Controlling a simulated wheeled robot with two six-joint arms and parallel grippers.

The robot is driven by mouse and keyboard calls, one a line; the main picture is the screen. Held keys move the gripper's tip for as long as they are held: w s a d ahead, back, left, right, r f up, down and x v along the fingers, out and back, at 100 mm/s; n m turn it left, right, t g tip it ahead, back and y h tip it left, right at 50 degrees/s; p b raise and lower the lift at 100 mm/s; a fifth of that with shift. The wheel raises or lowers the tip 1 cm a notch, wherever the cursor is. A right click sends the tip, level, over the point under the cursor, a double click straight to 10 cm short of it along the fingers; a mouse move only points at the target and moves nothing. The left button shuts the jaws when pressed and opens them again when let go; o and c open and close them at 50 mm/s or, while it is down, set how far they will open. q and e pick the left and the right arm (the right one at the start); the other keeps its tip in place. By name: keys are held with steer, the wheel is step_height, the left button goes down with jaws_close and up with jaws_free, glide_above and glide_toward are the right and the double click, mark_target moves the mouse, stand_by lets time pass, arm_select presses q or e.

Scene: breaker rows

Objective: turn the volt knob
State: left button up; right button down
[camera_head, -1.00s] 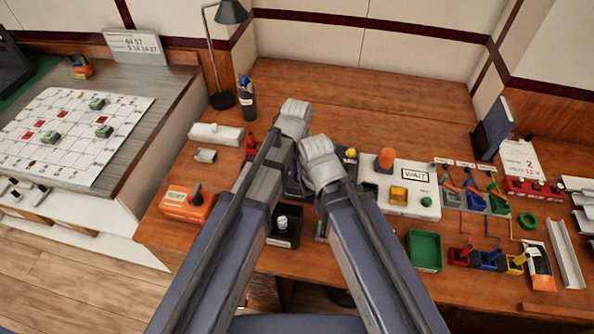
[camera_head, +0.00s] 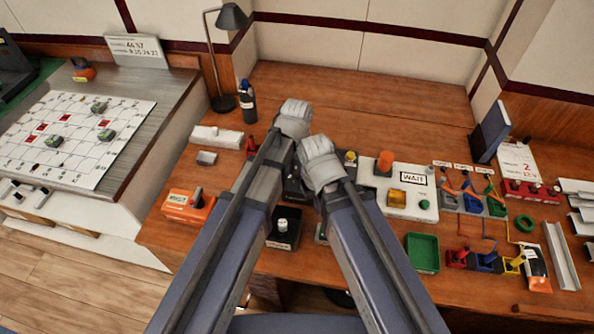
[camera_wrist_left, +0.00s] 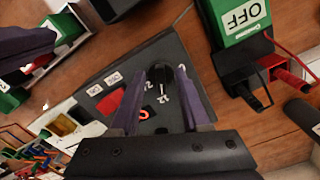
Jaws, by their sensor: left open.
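The volt knob (camera_wrist_left: 160,74) is a black round knob on a dark grey panel (camera_wrist_left: 120,72) in the left wrist view. Labels reading 12 and 24 sit close to it. A red patch is on the same panel. My left gripper (camera_wrist_left: 161,88) is open, its two purple fingers on either side of the knob. I cannot tell whether they touch it. In the head view my arms hide most of the panel and the left fingertips. My right wrist (camera_head: 320,165) shows beside my left wrist. Purple parts at the wrist view's upper left look like my right gripper; its opening is unclear.
A green box (camera_wrist_left: 240,15) marked OFF, with red and black plugs, is close to the panel. An orange box (camera_head: 187,205) lies left of my arms. A white board (camera_head: 400,190) and a green tray (camera_head: 422,252) lie right. The back of the bench is clear.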

mark_target(297, 177)
arm_select(q)
step_height(297, 177, up, 6)
steer(key=p, duration=0.5)
arm_select(e)
step_height(297, 177, up, 6)
arm_select(q)
steer(key=s+a+n+y, duration=0.1)
steer(key=s+a+n, duration=0.2)
steer(key=s, duration=0.9)
steer(key=a, duration=0.3)
steer(key=shift+s+d, duration=0.1)
steer(key=shift+s, duration=0.05)
arm_select(e)
steer(key=shift+s, duration=0.1)
